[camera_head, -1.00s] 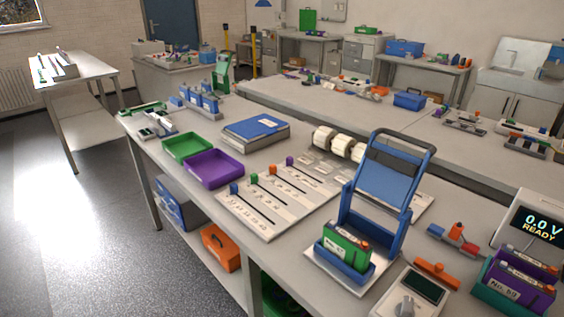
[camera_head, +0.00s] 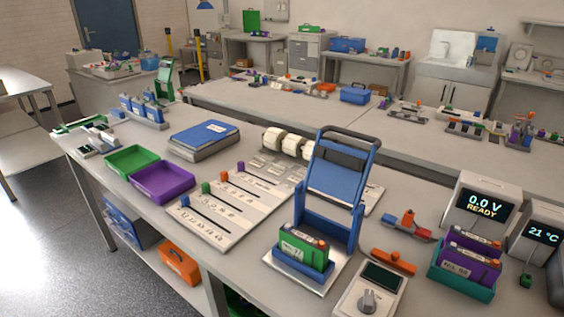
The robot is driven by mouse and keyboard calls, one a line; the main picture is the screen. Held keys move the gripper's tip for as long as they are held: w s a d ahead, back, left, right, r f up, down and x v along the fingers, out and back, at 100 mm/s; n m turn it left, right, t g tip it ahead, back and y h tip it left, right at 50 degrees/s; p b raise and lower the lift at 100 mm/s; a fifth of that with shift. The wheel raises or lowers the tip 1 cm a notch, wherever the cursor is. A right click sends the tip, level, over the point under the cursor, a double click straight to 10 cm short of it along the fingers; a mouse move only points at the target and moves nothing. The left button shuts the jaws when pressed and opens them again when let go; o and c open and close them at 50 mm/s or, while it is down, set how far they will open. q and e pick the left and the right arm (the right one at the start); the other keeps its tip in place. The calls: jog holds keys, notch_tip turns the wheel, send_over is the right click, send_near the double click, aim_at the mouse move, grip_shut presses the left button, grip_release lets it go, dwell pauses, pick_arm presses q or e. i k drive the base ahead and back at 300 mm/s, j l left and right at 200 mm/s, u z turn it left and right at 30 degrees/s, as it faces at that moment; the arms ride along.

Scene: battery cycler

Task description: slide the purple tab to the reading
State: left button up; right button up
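The purple tab (camera_head: 240,166) stands at the upper left end of its dark slot on a white slider board (camera_head: 232,232). An orange tab (camera_head: 224,177), a green tab (camera_head: 206,188) and a blue tab (camera_head: 185,200) stand at the left ends of the other slots. The printed scale marks are too small to read. One display (camera_head: 480,204) at the right reads 0.0 V READY. Another display (camera_head: 542,234) beside it reads 21 °C. Neither of my grippers is in view.
A blue lever fixture (camera_head: 338,178) holding a green battery (camera_head: 302,249) stands right of the board. A purple tray (camera_head: 163,196) and a green tray (camera_head: 132,173) lie to its left. A grey meter with a knob (camera_head: 369,299) stands in front. Floor is clear at lower left.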

aim_at(241, 164)
jog(key=i+j+z, duration=0.1)
jog(key=j+z, duration=0.9)
jog(key=i+l, duration=0.05)
